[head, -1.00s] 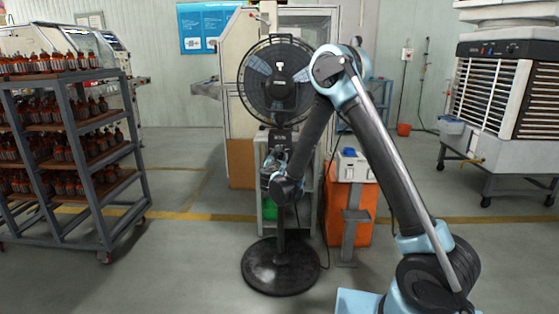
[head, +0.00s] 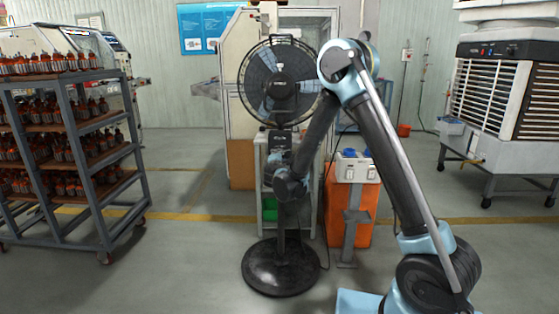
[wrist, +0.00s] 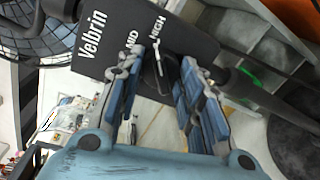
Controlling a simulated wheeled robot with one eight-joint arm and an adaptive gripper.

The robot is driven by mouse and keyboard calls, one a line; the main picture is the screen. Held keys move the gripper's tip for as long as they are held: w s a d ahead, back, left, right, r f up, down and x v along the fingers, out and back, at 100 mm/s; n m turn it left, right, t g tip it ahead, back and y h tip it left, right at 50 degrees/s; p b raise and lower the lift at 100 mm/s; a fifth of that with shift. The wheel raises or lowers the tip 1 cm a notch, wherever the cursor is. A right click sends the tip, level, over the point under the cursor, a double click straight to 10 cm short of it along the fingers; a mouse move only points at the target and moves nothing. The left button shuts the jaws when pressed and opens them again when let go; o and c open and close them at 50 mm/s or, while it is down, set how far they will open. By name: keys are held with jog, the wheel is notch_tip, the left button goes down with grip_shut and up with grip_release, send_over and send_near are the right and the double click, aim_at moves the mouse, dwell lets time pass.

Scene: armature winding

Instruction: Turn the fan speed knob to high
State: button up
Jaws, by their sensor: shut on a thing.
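A black pedestal fan (head: 281,82) stands in the middle of the head view. Its dark control box (wrist: 113,32) is close in the wrist view, marked "Velbrin" and "HIGH". In the head view my wrist hides the gripper's contact with the knob.
The fan's round base (head: 281,268) rests on the floor. An orange bin (head: 340,215) and a grey stand with a white switch box (head: 353,168) are close at right. A loaded rack (head: 75,155) stands at left, an air cooler (head: 510,95) at far right.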

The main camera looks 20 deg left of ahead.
jog(key=shift+d+m, duration=0.15)
jog(key=shift+m, duration=0.85)
jog(key=o, duration=1.1)
jog(key=v, duration=1.1)
jog(key=shift+s+d, duration=0.1)
jog(key=shift+s, duration=0.3)
